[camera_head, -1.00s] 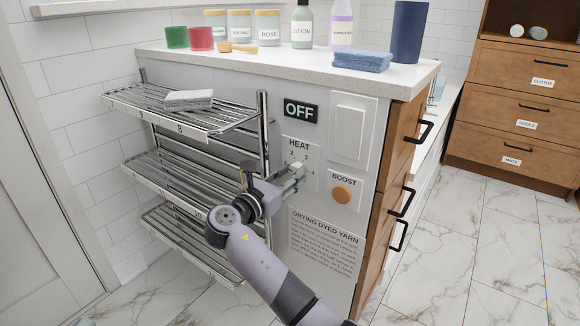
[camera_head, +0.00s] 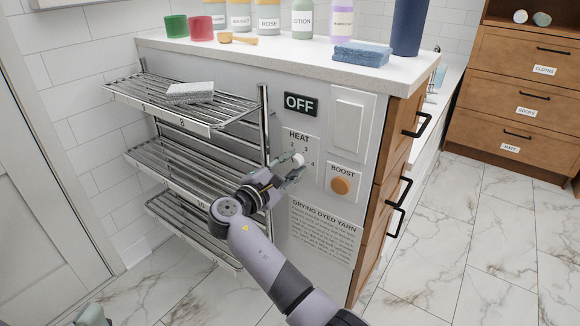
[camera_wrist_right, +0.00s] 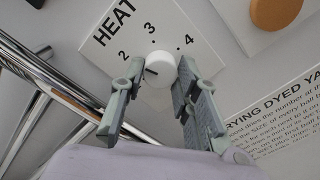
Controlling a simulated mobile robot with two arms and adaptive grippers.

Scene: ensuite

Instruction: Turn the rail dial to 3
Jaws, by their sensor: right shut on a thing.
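The white rail dial (camera_head: 298,160) sits on the HEAT plate (camera_head: 296,140) on the cabinet's end panel.
The OFF display (camera_head: 300,104) is above the plate, the orange BOOST button (camera_head: 341,186) to its right. Jars and bottles stand on the counter (camera_head: 270,52).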

